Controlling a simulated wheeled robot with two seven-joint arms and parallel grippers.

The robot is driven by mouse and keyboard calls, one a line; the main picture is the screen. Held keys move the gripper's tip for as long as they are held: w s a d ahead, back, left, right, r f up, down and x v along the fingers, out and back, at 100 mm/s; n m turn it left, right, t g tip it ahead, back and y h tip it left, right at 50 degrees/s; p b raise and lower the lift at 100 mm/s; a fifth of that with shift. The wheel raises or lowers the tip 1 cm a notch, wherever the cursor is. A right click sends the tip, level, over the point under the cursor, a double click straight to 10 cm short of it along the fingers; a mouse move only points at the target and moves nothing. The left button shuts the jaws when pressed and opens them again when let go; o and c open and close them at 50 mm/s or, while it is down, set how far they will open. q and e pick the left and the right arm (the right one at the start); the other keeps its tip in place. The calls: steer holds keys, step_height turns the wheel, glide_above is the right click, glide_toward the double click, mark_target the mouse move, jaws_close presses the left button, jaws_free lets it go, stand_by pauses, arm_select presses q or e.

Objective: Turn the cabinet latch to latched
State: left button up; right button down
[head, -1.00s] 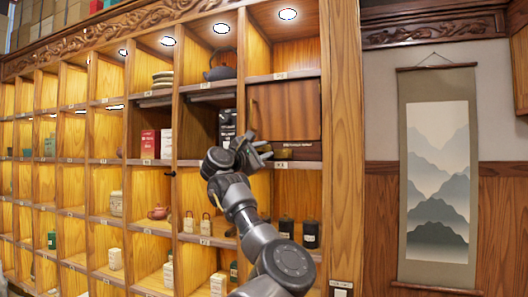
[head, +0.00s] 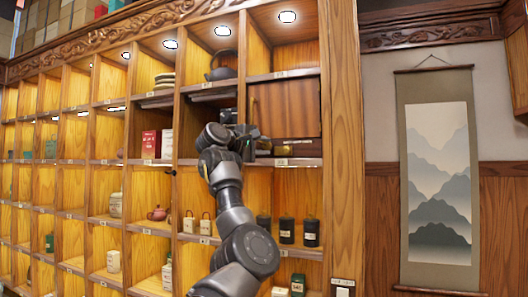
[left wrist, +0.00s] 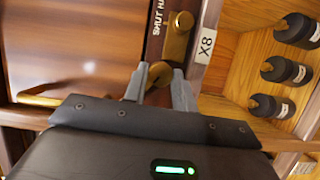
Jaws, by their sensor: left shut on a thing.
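The cabinet door (head: 287,108) is reddish-brown wood and looks closed in the head view. The brass latch (left wrist: 176,45) sits on a dark strip beside the door in the left wrist view, with partly hidden lettering starting "SHUT". My left gripper (left wrist: 160,80) has its two grey fingers on either side of the latch's brass end and is shut on it. In the head view my left gripper (head: 250,138) is at the strip's left part, under the door, and covers some of it. My right gripper is in neither view.
A brass door handle (left wrist: 45,98) is left of the fingers in the wrist view. Dark canisters (head: 286,229) stand in the compartment below. A teapot (head: 220,66) is on the shelf up left. A hanging scroll (head: 437,180) is on the right wall.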

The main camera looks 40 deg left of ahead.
arm_select(q)
steer(key=m, duration=0.1)
steer(key=m+g, duration=0.1)
steer(key=m, duration=0.2)
steer(key=shift+r+g+y, duration=0.25)
steer(key=shift+g+y, duration=0.05)
steer(key=shift+y, duration=0.1)
steer(key=m+g, duration=0.1)
steer(key=m, duration=0.1)
steer(key=shift+r+m+y+p, duration=0.1)
steer(key=shift+m+y+p, duration=0.2)
steer(key=shift+y+p, duration=0.1)
steer(key=shift+w+d+m+g+y, duration=0.15)
steer(key=shift+m+g+y, duration=0.3)
steer(key=shift+m, duration=0.45)
steer(key=o, duration=1)
